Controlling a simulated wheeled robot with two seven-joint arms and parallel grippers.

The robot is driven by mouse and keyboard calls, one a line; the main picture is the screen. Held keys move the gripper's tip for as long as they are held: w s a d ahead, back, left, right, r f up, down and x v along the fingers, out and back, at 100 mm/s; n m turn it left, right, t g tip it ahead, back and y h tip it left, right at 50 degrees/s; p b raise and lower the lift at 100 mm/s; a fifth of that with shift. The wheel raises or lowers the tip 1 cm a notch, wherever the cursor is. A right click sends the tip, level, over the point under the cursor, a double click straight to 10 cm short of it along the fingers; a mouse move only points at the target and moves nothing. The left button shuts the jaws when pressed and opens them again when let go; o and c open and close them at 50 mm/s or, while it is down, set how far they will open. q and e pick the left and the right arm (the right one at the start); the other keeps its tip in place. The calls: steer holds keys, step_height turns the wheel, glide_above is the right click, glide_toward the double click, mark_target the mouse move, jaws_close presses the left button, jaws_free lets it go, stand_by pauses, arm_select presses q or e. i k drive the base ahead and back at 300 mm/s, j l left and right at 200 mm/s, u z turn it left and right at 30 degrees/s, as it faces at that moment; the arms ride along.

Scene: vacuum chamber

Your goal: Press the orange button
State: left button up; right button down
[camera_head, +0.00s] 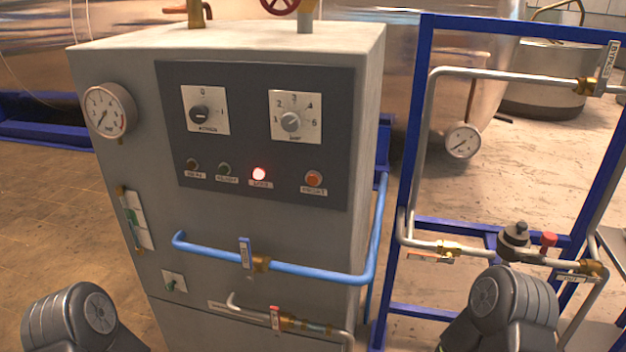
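The orange button (314,179) is small and round, at the lower right of the dark control panel (335,125) on the front of the grey cabinet. A label plate sits just below it. To its left on the same row are a lit red lamp (259,174), a dark green lamp (225,169) and a dark amber lamp (193,164). Parts of my two arms show at the bottom left and bottom right, well below and apart from the button. Neither gripper is in view.
Two knobs (199,113) (291,121) sit above the lamps. A blue pipe (310,273) with a valve handle runs across the cabinet below the panel. A blue frame (424,130) with pipes and a gauge stands at right. The space before the panel is clear.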

mark_target(312, 179)
steer(key=u, duration=1.8)
steer(key=k+l, duration=0.15)
steer(key=k, duration=0.35)
steer(key=k+l, duration=0.15)
steer(key=k, duration=0.35)
